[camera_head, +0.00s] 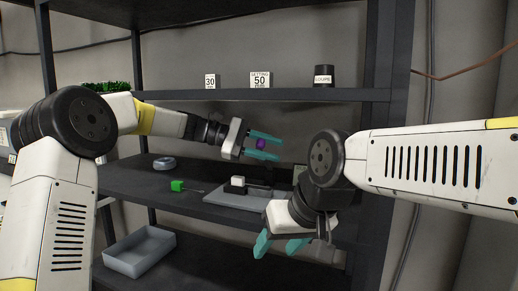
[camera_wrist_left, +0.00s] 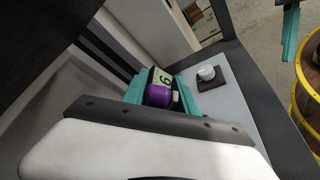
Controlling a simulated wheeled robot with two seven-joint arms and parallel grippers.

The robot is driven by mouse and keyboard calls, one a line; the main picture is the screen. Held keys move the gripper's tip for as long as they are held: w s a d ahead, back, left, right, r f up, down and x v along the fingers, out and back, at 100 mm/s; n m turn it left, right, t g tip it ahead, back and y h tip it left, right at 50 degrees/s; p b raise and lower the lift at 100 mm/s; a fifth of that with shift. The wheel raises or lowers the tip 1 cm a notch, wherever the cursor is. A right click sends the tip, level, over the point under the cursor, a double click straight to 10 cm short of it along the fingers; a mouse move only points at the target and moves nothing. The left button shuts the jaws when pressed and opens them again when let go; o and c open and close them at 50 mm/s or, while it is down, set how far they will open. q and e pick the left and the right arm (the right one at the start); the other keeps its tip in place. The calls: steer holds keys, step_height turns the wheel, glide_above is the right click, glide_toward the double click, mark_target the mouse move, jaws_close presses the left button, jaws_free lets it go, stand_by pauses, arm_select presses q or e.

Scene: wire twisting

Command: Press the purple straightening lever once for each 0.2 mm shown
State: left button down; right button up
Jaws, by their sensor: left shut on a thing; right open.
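The purple lever (camera_head: 261,143) shows as a purple knob between the teal fingers of my left gripper (camera_head: 264,146), above the middle shelf. In the left wrist view the purple knob (camera_wrist_left: 158,96) sits between the fingers, which are shut on it. A small pale plate with a dark digit (camera_wrist_left: 162,78) shows just behind the knob; it is partly hidden, and I cannot read it surely. The grey base plate (camera_head: 232,201) of a device lies on the middle shelf below. My right gripper (camera_head: 283,245) is open and empty, in front of the shelf and lower down.
The upper shelf holds a "30" card (camera_head: 210,81), a "SETTING 50" card (camera_head: 260,80) and a dark loupe (camera_head: 323,76). The middle shelf (camera_head: 135,177) holds a grey ring (camera_head: 164,163) and a green block (camera_head: 177,185). A grey bin (camera_head: 140,262) stands lower. A white round knob (camera_wrist_left: 207,72) shows in the wrist view.

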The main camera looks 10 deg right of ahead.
arm_select(q)
steer(key=shift+s+a+m, duration=0.1)
steer(key=shift+a+m, duration=0.05)
steer(key=shift+m, duration=0.15)
stand_by(0.6)
steer(key=f+m, duration=0.1)
steer(key=s+a+f+m+h, duration=0.1)
steer(key=f, duration=0.1)
steer(key=s+f+m+h, duration=0.1)
steer(key=m, duration=0.1)
steer(key=shift+s+a+f+t, duration=0.15)
steer(key=shift+a+f+t, duration=0.15)
steer(key=shift+t, duration=0.1)
steer(key=shift+s+a+f, duration=0.1)
steer(key=shift+s+f, duration=0.05)
steer(key=shift+f, duration=0.55)
steer(key=shift+s+a+f, duration=0.1)
steer(key=shift+s+f, duration=0.05)
steer(key=shift+f, duration=0.55)
steer(key=c, duration=1.1)
jaws_free()
